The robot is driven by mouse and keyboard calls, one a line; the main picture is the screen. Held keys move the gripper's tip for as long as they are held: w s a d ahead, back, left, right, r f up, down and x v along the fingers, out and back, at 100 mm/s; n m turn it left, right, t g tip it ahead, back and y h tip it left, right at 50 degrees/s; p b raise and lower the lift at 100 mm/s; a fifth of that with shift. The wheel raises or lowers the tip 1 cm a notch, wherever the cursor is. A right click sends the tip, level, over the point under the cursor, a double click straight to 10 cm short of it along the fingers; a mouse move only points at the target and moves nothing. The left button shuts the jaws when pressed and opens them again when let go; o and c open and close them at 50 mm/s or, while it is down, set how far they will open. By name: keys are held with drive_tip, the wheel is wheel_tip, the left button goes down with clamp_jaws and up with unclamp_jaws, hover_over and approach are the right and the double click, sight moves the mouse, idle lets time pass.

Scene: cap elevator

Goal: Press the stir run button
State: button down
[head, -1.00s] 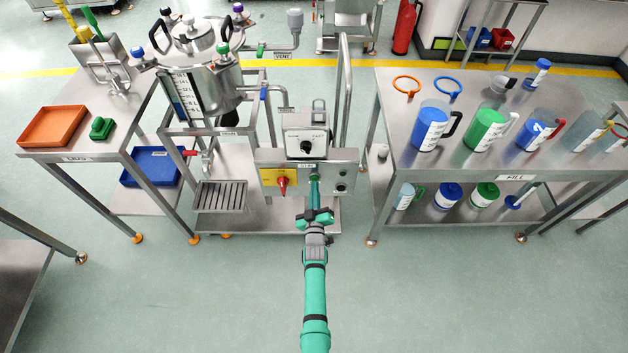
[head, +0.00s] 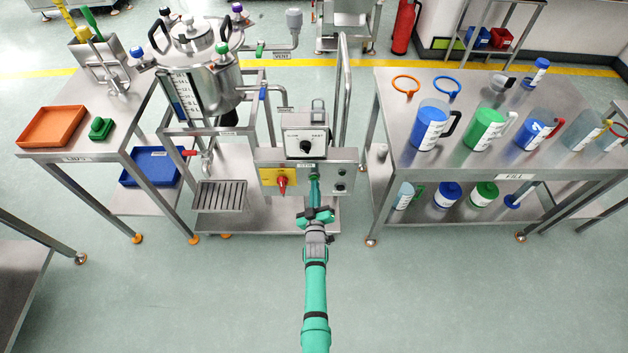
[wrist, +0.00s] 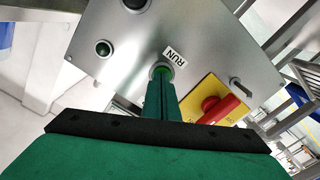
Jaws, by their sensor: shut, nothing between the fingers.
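The green run button (wrist: 161,72) sits on the steel control panel (wrist: 125,40), beside a white label reading RUN (wrist: 174,56). My gripper (wrist: 160,85) is shut and empty, with its green fingertips at the button in the wrist view. They overlap the lower part of the button, and whether they touch or press it cannot be told. In the head view my gripper (head: 314,180) reaches the panel just below the small STIR label (head: 306,166), and its fingers hide most of the button.
A red switch on a yellow plate (head: 278,178) is left of my fingers. Small round buttons (head: 340,187) are to the right, and a dial box (head: 306,143) is above. The stirring vessel (head: 205,85) stands behind left. Tables with jugs and trays flank the panel.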

drive_tip(key=shift+w, duration=0.35)
idle(0.3)
drive_tip(key=shift+w+d, duration=0.15)
drive_tip(key=shift+w, duration=0.05)
idle(0.3)
drive_tip(key=shift+s, duration=0.1)
drive_tip(key=s, duration=0.5)
drive_tip(key=shift+s+a, duration=0.1)
drive_tip(key=shift+a, duration=0.1)
idle(0.4)
